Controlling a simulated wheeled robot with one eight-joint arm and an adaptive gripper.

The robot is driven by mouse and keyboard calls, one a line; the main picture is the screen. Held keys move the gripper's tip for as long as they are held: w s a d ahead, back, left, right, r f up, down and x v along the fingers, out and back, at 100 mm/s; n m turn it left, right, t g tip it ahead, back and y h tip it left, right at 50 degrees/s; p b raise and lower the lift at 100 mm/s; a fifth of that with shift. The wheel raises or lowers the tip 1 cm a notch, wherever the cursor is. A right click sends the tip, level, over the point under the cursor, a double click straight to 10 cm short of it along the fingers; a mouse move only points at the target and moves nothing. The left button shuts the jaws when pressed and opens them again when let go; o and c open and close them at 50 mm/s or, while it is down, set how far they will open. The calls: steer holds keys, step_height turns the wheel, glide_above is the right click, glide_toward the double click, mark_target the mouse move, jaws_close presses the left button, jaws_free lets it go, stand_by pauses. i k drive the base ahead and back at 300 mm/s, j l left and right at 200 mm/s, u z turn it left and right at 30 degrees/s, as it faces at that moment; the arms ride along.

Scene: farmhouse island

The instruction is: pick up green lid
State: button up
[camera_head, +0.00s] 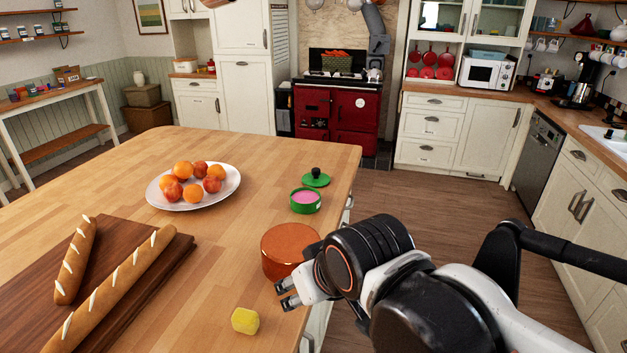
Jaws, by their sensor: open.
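The green lid (317,181) with a black knob lies on the wooden island top near its far right corner. A small green pot (305,203) with pink contents stands just in front of it. The lid's near edge is close to the pot's rim; I cannot tell whether they touch. My gripper (287,293) is open and empty at the island's right edge, nearer to me than the lid and pot. An orange-brown round pot (288,248) stands just behind my gripper and partly hidden by it.
A yellow block (245,320) lies near my gripper. A white plate (232,184) of oranges and peaches stands left of the green pot. A cutting board (174,263) with two baguettes (75,260) fills the near left. The island top (260,148) is clear behind the plate.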

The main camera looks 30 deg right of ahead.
mark_target(315, 178)
steer(key=i+l, duration=0.15)
steer(key=l, duration=0.25)
steer(key=i+l+u, duration=0.1)
steer(key=l, duration=0.3)
steer(key=i+l, duration=0.25)
steer(key=l, duration=0.15)
steer(key=i+l+u, duration=0.1)
steer(key=i+l, duration=0.45)
steer(key=l, duration=0.3)
steer(key=i+l+u, duration=0.1)
steer(key=i+l, duration=0.15)
steer(key=l, duration=0.2)
steer(key=i, duration=0.15)
